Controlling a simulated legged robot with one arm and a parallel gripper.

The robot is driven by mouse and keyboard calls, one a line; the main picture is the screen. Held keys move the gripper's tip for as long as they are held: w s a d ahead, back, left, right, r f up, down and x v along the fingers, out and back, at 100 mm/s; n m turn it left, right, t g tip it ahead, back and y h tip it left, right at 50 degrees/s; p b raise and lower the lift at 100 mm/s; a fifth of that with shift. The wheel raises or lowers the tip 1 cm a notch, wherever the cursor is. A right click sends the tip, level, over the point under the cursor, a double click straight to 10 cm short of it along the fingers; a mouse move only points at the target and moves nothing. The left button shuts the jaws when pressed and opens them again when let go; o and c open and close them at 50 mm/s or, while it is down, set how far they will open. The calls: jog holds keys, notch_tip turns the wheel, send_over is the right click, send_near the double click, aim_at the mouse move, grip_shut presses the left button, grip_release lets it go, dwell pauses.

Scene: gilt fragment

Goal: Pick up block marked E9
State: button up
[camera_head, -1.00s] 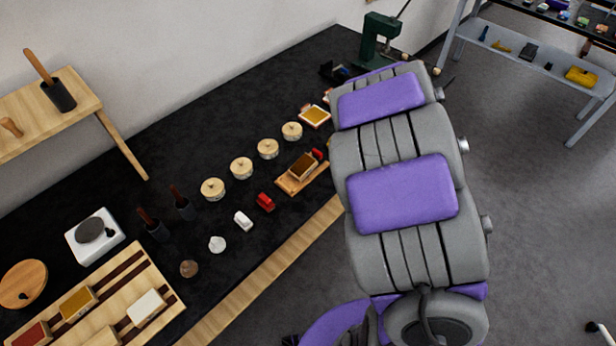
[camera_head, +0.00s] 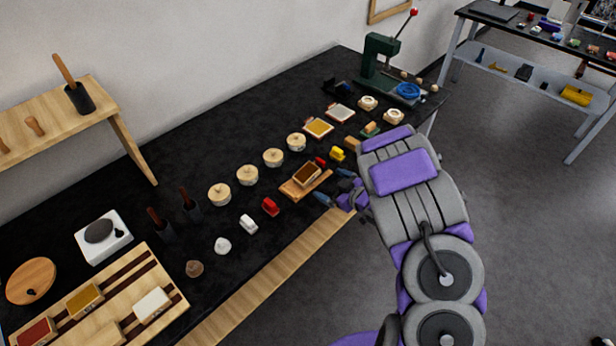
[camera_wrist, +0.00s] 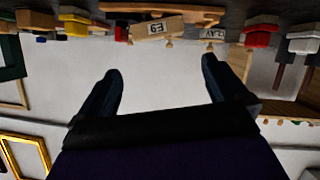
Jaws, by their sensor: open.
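The wooden block marked E9 (camera_wrist: 157,28) shows in the wrist view, which is upside down. It sits at a wooden tray (camera_wrist: 165,8), beyond my fingertips and roughly between them. In the head view, a block with a dark brown top (camera_head: 307,174) rests on the wooden tray (camera_head: 294,194); it appears to be the same block, but its mark is not readable there. My gripper (camera_head: 335,186) is open and empty, just right of the tray near the table's front edge. Its two dark fingers (camera_wrist: 160,68) are spread apart in the wrist view, not touching the block.
A red piece (camera_head: 270,206) and a white piece (camera_head: 248,224) stand left of the tray. A yellow piece (camera_head: 337,153) stands behind it to the right. Several round lidded pots (camera_head: 273,157) line the table behind. A green press (camera_head: 381,55) stands at the far end.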

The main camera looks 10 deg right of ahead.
send_near(307, 174)
jog(key=b+x, duration=0.1)
jog(key=x, duration=0.2)
jog(key=shift+s+a+r, duration=0.1)
jog(key=shift+a+r, duration=0.05)
jog(key=shift+a, duration=0.05)
jog(key=shift+w+a+f, duration=0.15)
jog(key=shift+w+f, duration=0.25)
jog(key=shift+w, duration=0.4)
jog(key=b+x, duration=0.1)
jog(key=x, duration=0.3)
jog(key=shift+w, duration=0.1)
jog(key=shift+c, duration=0.5)
jog(key=c, duration=0.6)
